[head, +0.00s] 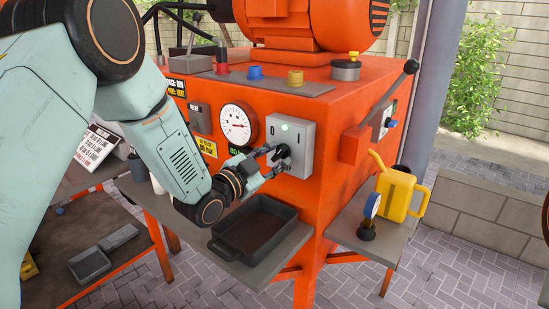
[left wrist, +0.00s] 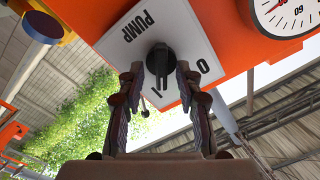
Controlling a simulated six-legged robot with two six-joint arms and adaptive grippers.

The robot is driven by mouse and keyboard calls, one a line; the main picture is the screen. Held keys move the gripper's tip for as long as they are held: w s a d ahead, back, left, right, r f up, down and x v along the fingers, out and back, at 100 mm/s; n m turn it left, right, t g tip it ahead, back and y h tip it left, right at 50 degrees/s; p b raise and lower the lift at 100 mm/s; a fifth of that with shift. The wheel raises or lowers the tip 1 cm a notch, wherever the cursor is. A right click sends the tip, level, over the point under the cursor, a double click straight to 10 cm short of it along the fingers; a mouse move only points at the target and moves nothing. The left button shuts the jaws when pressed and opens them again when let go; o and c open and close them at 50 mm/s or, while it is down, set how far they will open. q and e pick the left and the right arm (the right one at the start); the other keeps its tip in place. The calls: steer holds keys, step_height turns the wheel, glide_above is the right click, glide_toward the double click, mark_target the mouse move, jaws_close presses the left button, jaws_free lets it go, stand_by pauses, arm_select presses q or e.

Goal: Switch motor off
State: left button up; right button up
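A grey switch box (head: 290,146) with a green light sits on the orange machine's front. In the left wrist view its white plate (left wrist: 185,35) reads "PUMP", with marks 0 and 1. Its black rotary knob (left wrist: 158,62) has its bar roughly in line with the 1 mark. My left gripper (left wrist: 158,75) is open, with one finger on each side of the knob and small gaps visible. In the head view my left gripper (head: 276,160) reaches the box from the left and partly hides the knob (head: 282,151). My right gripper is out of view.
The orange motor (head: 310,20) sits on top of the machine. A round gauge (head: 238,124) is left of the box. A dark tray (head: 255,229) stands on the shelf below my gripper. A lever (head: 385,100) and a yellow can (head: 398,192) are on the right.

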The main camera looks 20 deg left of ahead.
arm_select(q)
steer(key=shift+d+r, duration=0.1)
steer(key=shift+d, duration=0.1)
steer(key=shift+s+a, duration=0.1)
steer(key=shift+a, duration=0.35)
steer(key=shift+c, duration=0.6)
steer(key=shift+w+f, duration=0.2)
steer(key=shift+w, duration=0.05)
steer(key=shift+c, duration=0.8)
steer(key=shift+d+r, duration=0.1)
steer(key=shift+d, duration=0.2)
steer(key=c, duration=0.3)
steer(key=shift+s, duration=0.1)
steer(key=shift+c, duration=0.7)
steer(key=shift+a, duration=0.15)
jaws_close()
